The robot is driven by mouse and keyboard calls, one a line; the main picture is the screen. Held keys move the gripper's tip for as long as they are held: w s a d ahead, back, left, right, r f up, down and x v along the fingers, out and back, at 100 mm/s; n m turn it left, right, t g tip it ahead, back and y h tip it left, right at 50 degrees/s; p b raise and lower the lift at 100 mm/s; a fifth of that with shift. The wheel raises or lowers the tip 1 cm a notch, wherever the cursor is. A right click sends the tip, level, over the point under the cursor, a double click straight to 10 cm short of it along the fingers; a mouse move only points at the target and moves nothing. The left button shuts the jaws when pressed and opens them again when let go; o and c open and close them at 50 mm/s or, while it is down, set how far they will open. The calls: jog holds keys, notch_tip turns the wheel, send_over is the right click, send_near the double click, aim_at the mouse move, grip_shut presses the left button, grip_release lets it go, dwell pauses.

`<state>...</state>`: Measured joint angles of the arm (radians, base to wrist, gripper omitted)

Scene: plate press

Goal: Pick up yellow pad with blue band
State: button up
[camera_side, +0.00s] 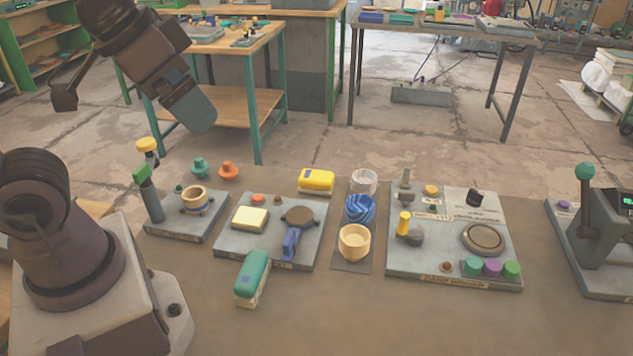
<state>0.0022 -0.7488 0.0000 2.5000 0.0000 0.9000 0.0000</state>
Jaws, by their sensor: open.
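The yellow pad with a blue band (316,181) lies at the back of the workbench, behind the grey plate with the round brown disc. A blue patch shows on its near left face. My gripper (196,112) is at upper left, raised well above the bench and to the left of the pad, touching nothing. It is open and looks empty; its fingers are seen from the side, so the gap between them is hidden.
A pale yellow block (249,219) sits on the grey plate (310,252). A green-and-cream stapler-like tool (252,277) lies in front. Cups, including a blue striped one (359,209), stand right of the pad. A tall lever (586,205) rises at far right.

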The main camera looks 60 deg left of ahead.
jog(key=w+f+g, duration=0.3)
jog(key=w+f, duration=0.1)
jog(key=f, duration=0.1)
jog(key=n+y, duration=0.3)
jog(key=n, duration=0.6)
send_near(316, 175)
jog(key=shift+t, duration=0.3)
notch_tip(316, 175, down, 5)
jog(key=shift+a+r, duration=0.15)
jog(key=shift+r, duration=0.05)
jog(key=shift+w+a+x, duration=0.15)
jog(key=shift+x, duration=1.4)
jog(key=shift+w+a+x, duration=0.2)
jog(key=shift+x, duration=1.3)
jog(key=shift+r, duration=0.2)
jog(key=shift+c, duration=0.2)
jog(key=c, duration=0.6)
